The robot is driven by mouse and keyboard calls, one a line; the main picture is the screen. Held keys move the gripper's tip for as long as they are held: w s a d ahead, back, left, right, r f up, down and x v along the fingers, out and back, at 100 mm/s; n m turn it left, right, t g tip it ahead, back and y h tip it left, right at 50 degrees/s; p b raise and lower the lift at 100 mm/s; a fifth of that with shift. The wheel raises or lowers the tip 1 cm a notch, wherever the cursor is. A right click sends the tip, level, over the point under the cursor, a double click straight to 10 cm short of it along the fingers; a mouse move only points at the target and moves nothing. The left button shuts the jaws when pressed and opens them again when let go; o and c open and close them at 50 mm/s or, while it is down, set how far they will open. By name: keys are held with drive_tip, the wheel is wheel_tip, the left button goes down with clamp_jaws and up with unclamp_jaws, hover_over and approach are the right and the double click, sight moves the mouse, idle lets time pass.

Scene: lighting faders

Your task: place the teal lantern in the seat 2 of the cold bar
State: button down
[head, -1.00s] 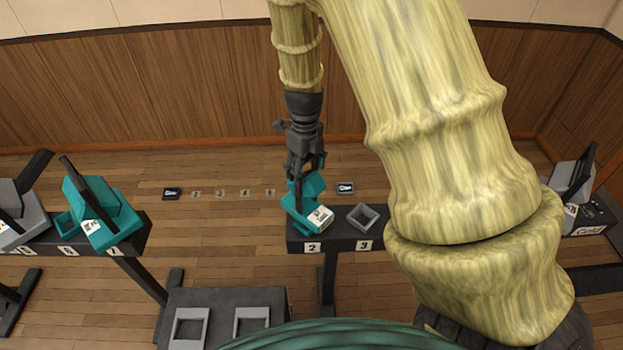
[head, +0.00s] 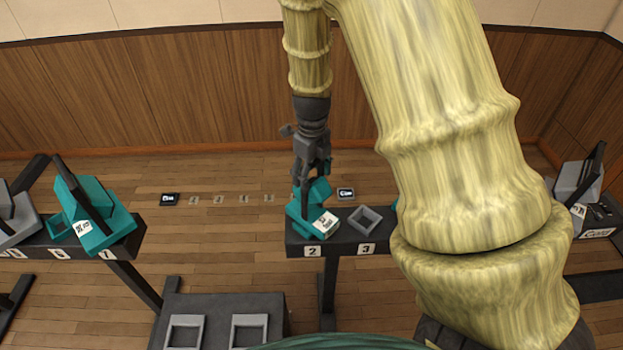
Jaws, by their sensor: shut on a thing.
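The teal lantern (head: 297,218) stands over the seat marked 2 at the left end of the dark middle bar (head: 340,248). A white label on it faces me. My gripper (head: 309,188) reaches down from above and is shut on the lantern's upper part. The lantern looks roughly upright, at or just above the seat. The seat itself is hidden under it, so I cannot tell whether it is fully seated. A sign that seems to read Cold (head: 597,233) is on the bar end at far right; my arm hides the stretch between.
An empty grey square seat frame (head: 366,219) is at number 3, right beside the lantern. Another teal lantern (head: 103,222) stands on the left bar. A dark stand with two empty frames (head: 185,331) is in front. A teal edge shows by my arm.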

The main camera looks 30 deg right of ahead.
drive_tip(key=shift+c, duration=1.2)
unclamp_jaws()
wheel_tip(320, 180, up, 12)
drive_tip(key=shift+b, duration=0.95)
